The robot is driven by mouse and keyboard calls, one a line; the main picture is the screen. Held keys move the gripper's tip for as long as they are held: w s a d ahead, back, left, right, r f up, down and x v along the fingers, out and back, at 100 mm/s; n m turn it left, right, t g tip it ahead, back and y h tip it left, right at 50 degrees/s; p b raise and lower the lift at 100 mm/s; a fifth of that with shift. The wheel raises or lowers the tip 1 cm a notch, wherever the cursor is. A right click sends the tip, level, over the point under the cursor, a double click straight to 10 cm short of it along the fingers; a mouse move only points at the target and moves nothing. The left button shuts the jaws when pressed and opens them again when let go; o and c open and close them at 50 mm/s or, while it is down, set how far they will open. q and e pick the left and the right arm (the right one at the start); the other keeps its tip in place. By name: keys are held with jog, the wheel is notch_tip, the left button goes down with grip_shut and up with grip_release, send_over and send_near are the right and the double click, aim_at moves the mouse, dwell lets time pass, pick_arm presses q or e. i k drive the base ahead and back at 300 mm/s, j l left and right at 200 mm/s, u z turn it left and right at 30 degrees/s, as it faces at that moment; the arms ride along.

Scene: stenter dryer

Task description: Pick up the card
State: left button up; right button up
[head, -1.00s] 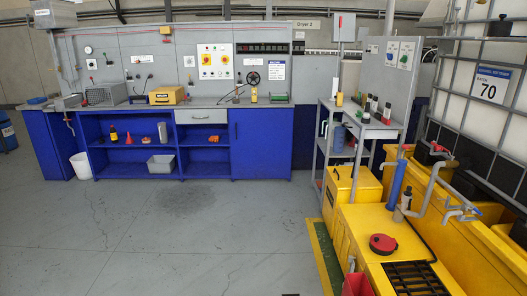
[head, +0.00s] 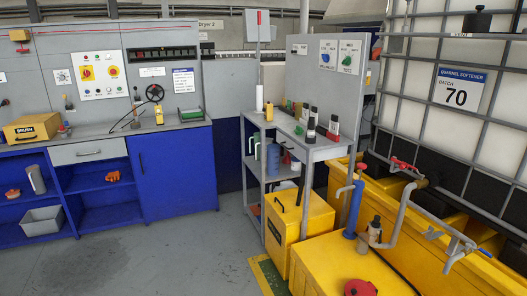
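I cannot make out a loose card. Several card-like sheets are fixed upright: a white sheet with a blue heading (head: 185,80) on the grey back panel, and two posters, one with a blue picture (head: 328,53) and one with a green picture (head: 348,56), on the grey board above the small bench. None is clearly the task's card. Neither of my grippers is in view.
A blue workbench (head: 175,170) with a yellow box (head: 32,127) stands left. A grey bench (head: 318,150) holds several bottles. Yellow tanks (head: 340,265) and a caged white container (head: 490,130) fill the right. Grey floor (head: 150,265) is clear at lower left.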

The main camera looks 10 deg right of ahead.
aim_at(334, 124)
jog(key=i+j+z, duration=1)
jog(key=i+j, duration=0.1)
jog(key=j, duration=0.1)
